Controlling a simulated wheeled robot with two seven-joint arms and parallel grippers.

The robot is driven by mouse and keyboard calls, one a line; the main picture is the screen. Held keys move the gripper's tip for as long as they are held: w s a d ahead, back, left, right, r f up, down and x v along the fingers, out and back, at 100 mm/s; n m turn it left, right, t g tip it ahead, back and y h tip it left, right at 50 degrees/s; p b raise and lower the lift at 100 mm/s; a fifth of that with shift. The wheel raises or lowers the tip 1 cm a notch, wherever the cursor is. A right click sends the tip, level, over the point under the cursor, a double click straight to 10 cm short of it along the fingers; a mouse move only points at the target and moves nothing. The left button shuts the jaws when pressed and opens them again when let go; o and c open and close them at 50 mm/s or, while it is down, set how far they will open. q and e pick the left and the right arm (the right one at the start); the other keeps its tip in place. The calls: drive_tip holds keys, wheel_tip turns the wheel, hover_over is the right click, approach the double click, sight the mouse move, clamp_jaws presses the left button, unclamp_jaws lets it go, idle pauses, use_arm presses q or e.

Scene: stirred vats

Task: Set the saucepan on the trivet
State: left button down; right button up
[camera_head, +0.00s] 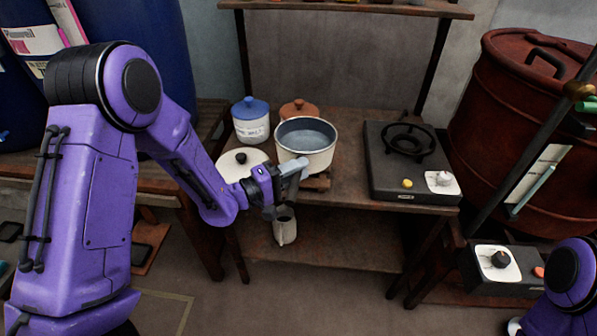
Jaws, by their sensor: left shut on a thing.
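The saucepan (319,158) is cream outside with a blue-grey inside, and stands upright over the wooden table's left half. My left gripper (287,178) is shut on its pale handle (293,166), at the pan's front left. A brown wooden piece that looks like the trivet (318,183) shows just below the pan's front edge. The pan hides most of it, and I cannot tell whether the two touch. My right arm shows only in part at the lower right, and its gripper is out of view.
A white lid (233,167) with a black knob lies left of the pan. A blue-lidded jar (251,128) and an orange-brown-lidded pot (299,108) stand behind. A black burner (388,176) is at right. A rusty drum (490,130) stands far right.

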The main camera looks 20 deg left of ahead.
use_arm(q)
drive_tip(key=shift+w+a+f, duration=0.15)
drive_tip(key=shift+w+f, duration=0.05)
drive_tip(key=shift+w, duration=0.1)
wheel_tip(320, 180, down, 3)
drive_tip(key=shift+w+f+b, duration=0.1)
drive_tip(key=shift+f+b, duration=0.05)
drive_tip(key=shift+b, duration=0.2)
drive_tip(key=c, duration=0.9)
unclamp_jaws()
drive_tip(key=shift+o, duration=0.2)
